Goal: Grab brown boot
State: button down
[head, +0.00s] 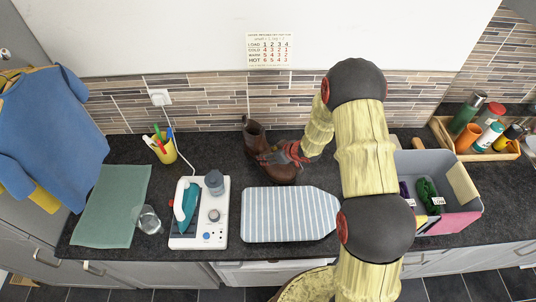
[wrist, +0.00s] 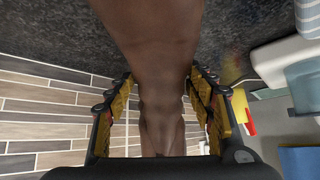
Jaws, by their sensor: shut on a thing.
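The brown boot (head: 255,135) stands upright on the dark counter, near the tiled back wall. My gripper (head: 272,157) is at the boot from its right side, with the fingers around its middle. In the wrist view the boot (wrist: 155,50) fills the middle between the two yellow-padded fingers of my gripper (wrist: 160,105). The fingers are shut on it. Part of the boot is hidden by the gripper in the head view.
A striped ironing board (head: 290,214) lies in front of the boot. A teal iron on a white base (head: 215,215) is to the left. A divided bin (head: 455,222) stands at the right, behind my arm. A wooden tray (head: 470,152) holds several bottles.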

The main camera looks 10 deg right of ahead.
jog(key=shift+w, duration=0.1)
jog(key=c, duration=0.8)
grip_release()
jog(key=shift+o, duration=0.2)
